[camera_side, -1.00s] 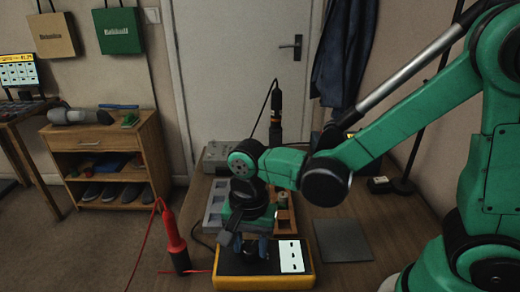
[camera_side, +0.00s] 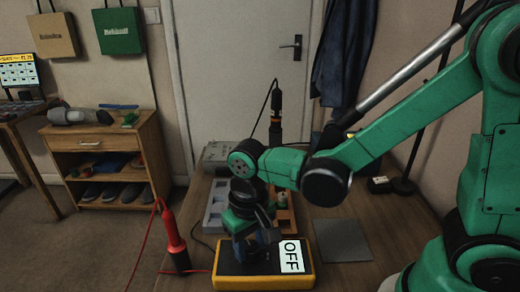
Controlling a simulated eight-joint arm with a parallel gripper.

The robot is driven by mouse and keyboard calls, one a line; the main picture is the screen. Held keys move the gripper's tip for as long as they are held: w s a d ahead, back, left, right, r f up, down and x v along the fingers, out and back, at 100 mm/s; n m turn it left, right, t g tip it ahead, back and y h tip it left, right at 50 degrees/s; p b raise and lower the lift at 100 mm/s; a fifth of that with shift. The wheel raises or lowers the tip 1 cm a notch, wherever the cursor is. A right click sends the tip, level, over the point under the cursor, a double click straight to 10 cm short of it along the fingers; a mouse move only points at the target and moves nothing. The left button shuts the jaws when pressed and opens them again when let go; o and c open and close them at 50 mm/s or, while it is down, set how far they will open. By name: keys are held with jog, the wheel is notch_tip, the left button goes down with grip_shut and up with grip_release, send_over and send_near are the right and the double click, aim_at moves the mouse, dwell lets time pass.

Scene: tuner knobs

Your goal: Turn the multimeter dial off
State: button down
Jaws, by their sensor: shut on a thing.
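The multimeter (camera_side: 264,282) lies on the table, a black body with a yellow edge. Its white display (camera_side: 292,256) reads "OFF" in large letters. My gripper (camera_side: 250,256) points down at the black face left of the display and is shut on the dial. The dial itself is hidden behind my gripper's dark fingers.
A red probe (camera_side: 174,242) with a red lead stands left of the multimeter. A grey tray (camera_side: 216,206) and a wooden tray lie behind my gripper. A flat grey mat (camera_side: 342,240) lies to the right, with bare table around it.

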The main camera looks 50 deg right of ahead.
aim_at(251, 247)
jog(key=shift+n, duration=0.6)
jog(key=shift+c, duration=2.1)
grip_release()
jog(key=shift+r, duration=2.8)
